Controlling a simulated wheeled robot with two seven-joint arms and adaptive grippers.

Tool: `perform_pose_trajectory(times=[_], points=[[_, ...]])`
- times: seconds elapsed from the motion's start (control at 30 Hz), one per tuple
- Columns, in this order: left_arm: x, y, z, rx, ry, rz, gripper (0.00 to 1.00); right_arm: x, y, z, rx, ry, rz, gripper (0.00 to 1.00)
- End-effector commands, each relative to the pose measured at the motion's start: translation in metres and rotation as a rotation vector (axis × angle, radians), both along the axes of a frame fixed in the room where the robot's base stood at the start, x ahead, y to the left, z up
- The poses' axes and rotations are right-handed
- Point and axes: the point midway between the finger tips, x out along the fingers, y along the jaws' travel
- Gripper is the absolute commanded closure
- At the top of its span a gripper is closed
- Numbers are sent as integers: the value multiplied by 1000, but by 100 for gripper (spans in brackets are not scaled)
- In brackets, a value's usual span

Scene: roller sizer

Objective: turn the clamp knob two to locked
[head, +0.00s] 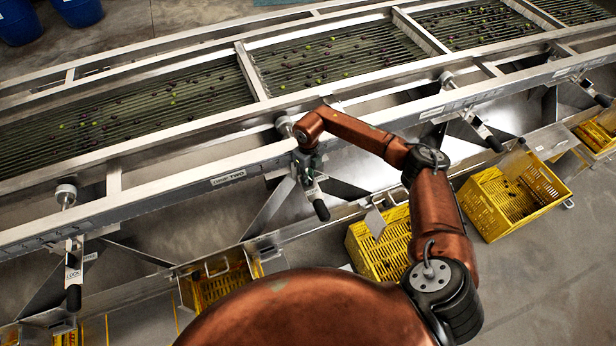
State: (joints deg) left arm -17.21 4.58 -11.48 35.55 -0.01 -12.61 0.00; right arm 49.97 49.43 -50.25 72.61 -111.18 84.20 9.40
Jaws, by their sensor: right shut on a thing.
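Clamp knob two (284,124) is a round grey knob on the front rail of the roller sizer, beside the zone two label (228,178). It is partly covered by my copper right wrist. My right gripper (303,160) is at the clamp there, under the wrist, and is shut on the knob; its fingers are mostly hidden. A lever with a black handle (321,209) and a small tag hangs just below it, pointing down and slightly right. I cannot tell the knob's angle. My left gripper is not in view.
Other clamp knobs are at the left (66,194) and right (447,78), with levers below them. Yellow crates (474,208) stand under the chutes along the front. The rollers (200,85) carry small dark and green fruit. Blue barrels (18,22) stand far left.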

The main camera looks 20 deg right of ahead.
Motion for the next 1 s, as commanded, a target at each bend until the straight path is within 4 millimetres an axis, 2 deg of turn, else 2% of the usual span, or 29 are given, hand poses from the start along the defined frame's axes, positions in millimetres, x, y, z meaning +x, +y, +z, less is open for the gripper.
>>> perform_pose_trajectory(times=[0.2,0.5,1.0], points=[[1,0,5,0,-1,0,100,1,0,2,-1,-1,-173,100],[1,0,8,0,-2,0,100,1,0,2,0,-4,-329,100],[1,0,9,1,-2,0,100,1,0,1,0,-4,-387,100]])
